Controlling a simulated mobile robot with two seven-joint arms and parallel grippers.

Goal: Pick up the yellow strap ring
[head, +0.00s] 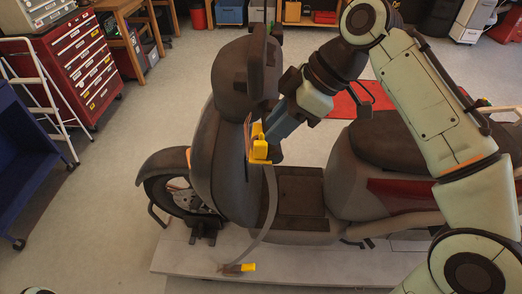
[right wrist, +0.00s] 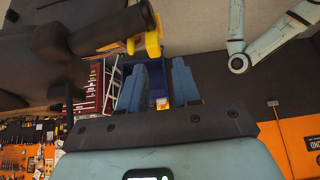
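The yellow strap ring (head: 260,148) hangs by the front of the dark scooter (head: 228,160), at the upper end of a grey strap (head: 269,205). It also shows in the right wrist view as a yellow piece (right wrist: 152,42), just beyond the fingertips. My right gripper (head: 272,138) is close to the ring from the upper right, its blue fingers partly overlapping it in the head view. In the right wrist view its two blue fingers (right wrist: 160,66) stand apart with nothing clearly between them. Contact with the ring cannot be told. My left gripper is out of view.
The scooter stands on a pale lift deck (head: 190,260). A yellow-handled strap end (head: 242,268) lies at the deck's front edge. The scooter seat (head: 400,135) lies below my right arm.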

